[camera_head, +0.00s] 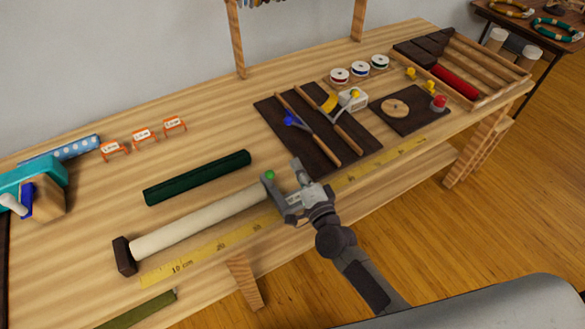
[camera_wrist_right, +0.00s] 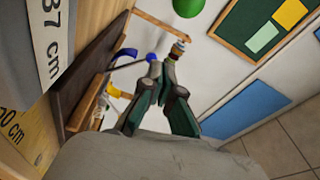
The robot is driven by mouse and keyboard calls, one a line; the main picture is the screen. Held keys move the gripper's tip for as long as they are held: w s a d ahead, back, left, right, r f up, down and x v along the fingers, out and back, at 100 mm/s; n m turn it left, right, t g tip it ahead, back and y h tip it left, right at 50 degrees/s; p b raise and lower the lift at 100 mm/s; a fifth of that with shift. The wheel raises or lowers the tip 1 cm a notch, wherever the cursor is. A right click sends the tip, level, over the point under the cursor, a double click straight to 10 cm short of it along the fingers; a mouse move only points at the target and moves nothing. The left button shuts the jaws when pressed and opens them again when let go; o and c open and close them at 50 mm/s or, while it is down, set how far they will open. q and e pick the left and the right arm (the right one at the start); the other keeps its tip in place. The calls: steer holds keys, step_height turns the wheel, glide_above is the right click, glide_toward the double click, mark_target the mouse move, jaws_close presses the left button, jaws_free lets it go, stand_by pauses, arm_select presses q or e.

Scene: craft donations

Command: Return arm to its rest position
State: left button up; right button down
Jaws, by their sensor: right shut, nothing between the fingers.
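My right gripper (camera_head: 286,185) is over the front edge of the workbench (camera_head: 90,200), with its arm coming in from the lower right. In the head view it overlaps the right end of a cream-coloured roll (camera_head: 200,222); I cannot tell whether it touches it. In the right wrist view the gripper (camera_wrist_right: 165,75) shows its fingertips together, with nothing held between them. A small green ball (camera_head: 270,175) shows beside the gripper, and a green ball is also at the top of the right wrist view (camera_wrist_right: 188,6). My left gripper is not in view.
A dark board (camera_head: 265,105) with pliers and wooden-handled tools lies just beyond the gripper. A dark green roll (camera_head: 198,178) lies left of it. A yellow ruler (camera_head: 215,246) runs along the front edge. Spools (camera_head: 360,69) and a wooden rack (camera_head: 495,80) stand at right. Open floor lies in front.

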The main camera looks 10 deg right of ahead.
steer(key=v, duration=0.4)
steer(key=shift+s+f+b, duration=0.15)
steer(key=shift+s+b, duration=0.05)
steer(key=shift+b, duration=0.1)
steer(key=s, duration=0.3)
steer(key=shift+a, duration=0.2)
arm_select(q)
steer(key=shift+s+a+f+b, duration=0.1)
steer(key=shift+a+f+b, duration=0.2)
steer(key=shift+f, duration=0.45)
arm_select(e)
steer(key=shift+s+d, duration=0.4)
steer(key=shift+s, duration=0.25)
